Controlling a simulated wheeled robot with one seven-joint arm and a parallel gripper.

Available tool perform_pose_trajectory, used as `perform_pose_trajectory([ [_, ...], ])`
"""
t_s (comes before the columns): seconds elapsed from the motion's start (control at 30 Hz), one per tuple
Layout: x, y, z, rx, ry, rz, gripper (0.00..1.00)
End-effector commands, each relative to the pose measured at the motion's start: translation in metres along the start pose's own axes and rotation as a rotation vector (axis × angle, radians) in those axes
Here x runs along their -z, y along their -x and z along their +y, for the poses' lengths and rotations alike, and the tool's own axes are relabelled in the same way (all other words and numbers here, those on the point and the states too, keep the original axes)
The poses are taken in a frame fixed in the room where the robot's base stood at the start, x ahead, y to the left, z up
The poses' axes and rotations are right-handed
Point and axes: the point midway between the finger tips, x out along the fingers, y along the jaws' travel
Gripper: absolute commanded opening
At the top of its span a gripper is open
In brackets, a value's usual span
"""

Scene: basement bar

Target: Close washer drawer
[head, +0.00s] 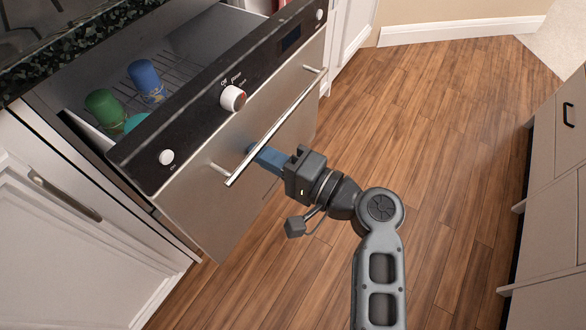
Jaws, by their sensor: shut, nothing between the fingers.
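The washer drawer (205,195) stands pulled out from under the counter, with a steel front and a black control strip (190,115) along its top edge. A long bar handle (277,125) runs across the front. My gripper (254,153) is shut, its blue fingers reaching behind or under the bar toward the steel front. I cannot tell whether the fingertips touch the front. Inside the drawer is a wire rack (180,72) with a green cup (103,107), a blue cup (146,78) and a partly hidden teal item (135,121).
White cabinets (60,210) flank the drawer, and a dark speckled countertop (75,45) lies above it. Beige cabinets with a dark handle (568,114) stand at the right. The wooden floor (440,110) between is clear.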

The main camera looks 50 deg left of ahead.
Motion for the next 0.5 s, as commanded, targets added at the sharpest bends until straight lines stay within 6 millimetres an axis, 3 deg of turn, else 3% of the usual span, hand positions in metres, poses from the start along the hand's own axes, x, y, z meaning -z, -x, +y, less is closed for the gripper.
perform_pose_trajectory([
  [0.5, -0.001, -0.1, 0.004, -0.001, 0.002, -0.004, 0.0],
])
